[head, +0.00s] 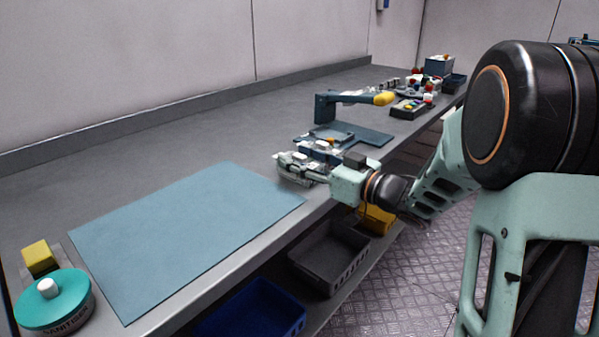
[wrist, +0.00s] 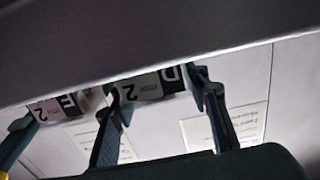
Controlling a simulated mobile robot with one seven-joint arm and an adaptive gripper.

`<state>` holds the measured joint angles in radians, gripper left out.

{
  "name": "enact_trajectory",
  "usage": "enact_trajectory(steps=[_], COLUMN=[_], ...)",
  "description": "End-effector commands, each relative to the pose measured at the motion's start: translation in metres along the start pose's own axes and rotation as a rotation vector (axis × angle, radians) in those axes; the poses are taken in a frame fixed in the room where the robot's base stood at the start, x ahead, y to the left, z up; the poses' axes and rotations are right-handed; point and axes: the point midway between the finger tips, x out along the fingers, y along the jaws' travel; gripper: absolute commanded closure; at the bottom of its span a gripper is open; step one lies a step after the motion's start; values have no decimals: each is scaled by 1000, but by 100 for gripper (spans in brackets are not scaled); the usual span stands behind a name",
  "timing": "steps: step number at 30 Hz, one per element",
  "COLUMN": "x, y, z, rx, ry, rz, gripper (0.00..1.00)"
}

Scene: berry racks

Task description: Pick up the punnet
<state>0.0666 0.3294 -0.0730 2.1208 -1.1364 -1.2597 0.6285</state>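My gripper (head: 287,166) is low over the bench near its front edge, just right of the blue mat. In the wrist view the two dark fingers of my gripper (wrist: 156,84) stand wide apart. A white-and-dark label marked D 2 (wrist: 150,86) shows between the fingertips; I cannot tell whether the fingers touch what bears it. A similar label marked E 2 (wrist: 57,107) is to the left, outside the fingers. I cannot make out a punnet for certain in either view; my gripper and wrist hide part of the bench behind them.
The blue mat (head: 185,230) is bare. A teal sanitiser tub (head: 55,300) and yellow block (head: 40,258) stand at the left. Behind my gripper is a dark-blue press with a yellow handle (head: 384,98). A grey crate (head: 330,258) and blue crate (head: 250,312) sit below the bench.

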Motion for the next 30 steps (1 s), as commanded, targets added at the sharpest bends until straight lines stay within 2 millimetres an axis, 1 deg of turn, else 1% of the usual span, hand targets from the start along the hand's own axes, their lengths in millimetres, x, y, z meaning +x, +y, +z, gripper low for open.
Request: enact_trajectory(steps=[1, 3, 11, 17, 20, 24, 30], x=[0, 0, 0, 0, 0, 0, -13], y=[0, 0, 0, 0, 0, 0, -27], z=[0, 0, -1, -10, -19, -37, -76], rx=[0, 0, -1, -1, 0, 0, -1], ry=[0, 0, 0, 1, 1, 2, 2], rz=[0, 0, 0, 0, 0, -1, -1], gripper=[78, 84, 84, 84, 84, 84, 84])
